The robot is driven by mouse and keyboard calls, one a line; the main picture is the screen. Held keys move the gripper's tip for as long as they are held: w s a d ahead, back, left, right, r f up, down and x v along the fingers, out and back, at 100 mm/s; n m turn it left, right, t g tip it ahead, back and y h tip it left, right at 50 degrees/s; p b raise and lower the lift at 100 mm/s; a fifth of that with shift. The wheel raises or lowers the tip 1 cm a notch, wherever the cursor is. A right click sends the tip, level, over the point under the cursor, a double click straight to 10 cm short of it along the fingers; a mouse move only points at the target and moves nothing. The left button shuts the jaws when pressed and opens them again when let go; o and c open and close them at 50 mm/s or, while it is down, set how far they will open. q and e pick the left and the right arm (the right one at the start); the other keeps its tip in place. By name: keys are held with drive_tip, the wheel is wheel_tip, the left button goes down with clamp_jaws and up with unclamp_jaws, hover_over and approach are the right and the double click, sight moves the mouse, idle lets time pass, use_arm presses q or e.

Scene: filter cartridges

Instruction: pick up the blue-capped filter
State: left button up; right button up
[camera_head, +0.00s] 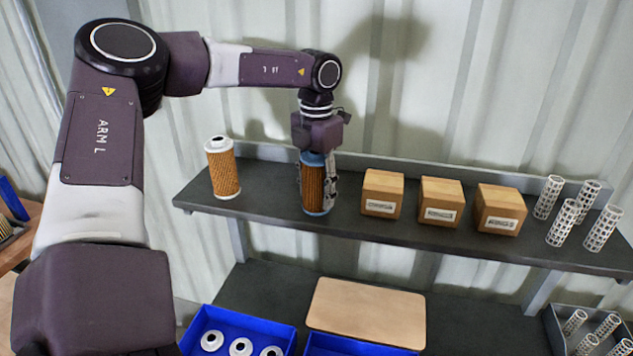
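The blue-capped filter (313,188) stands upright on the dark upper shelf (270,208), with an orange-brown pleated body and blue ends. My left gripper (316,192) points straight down over it, with its fingers on both sides of the filter. The fingers look close against the filter's sides, but I cannot tell whether they press on it. The filter's base appears to rest on the shelf. A second filter with white ends (223,170) stands upright to the left on the same shelf. My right gripper is not in view.
Below are a blue tray (275,331) with white rings, a tan board (368,312) and a grey bin (560,340) with more tubes. A corrugated wall (260,80) stands behind.

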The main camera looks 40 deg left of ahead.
use_arm(q)
drive_tip(key=c, duration=0.6)
drive_tip(key=shift+o, duration=0.2)
